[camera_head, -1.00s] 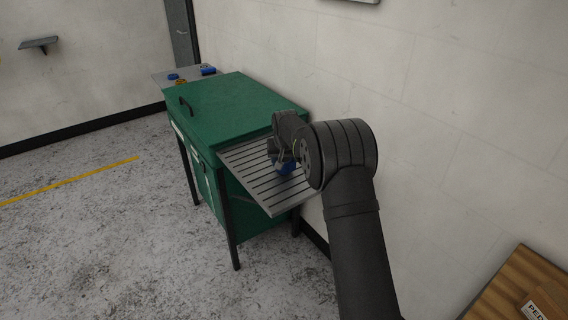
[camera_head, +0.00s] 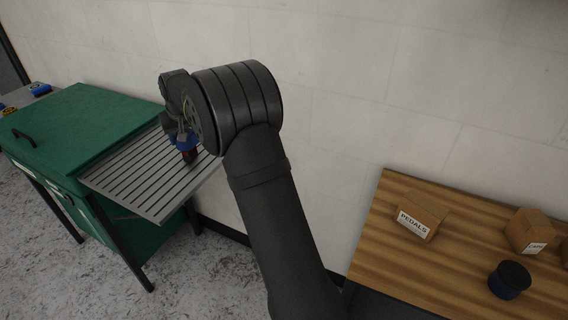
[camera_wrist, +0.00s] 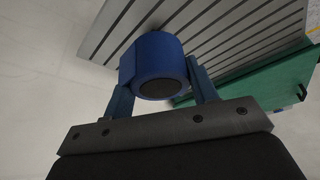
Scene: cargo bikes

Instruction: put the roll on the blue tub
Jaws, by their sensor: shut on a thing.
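The blue roll (camera_wrist: 158,62) with a dark core is between the two fingers of my gripper (camera_wrist: 160,84) in the wrist view. My gripper is shut on it. In the head view the roll (camera_head: 186,141) shows as a small blue shape under my wrist, partly hidden by it, over the right part of the slatted grey shelf. I cannot tell how far it is above the slats.
The slatted shelf (camera_head: 140,178) sticks out from a green cabinet (camera_head: 75,130) at left. On the wooden table (camera_head: 440,270) stand a PEDALS box (camera_head: 421,215) and another carton (camera_head: 528,231) near the tub. The white wall runs behind everything.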

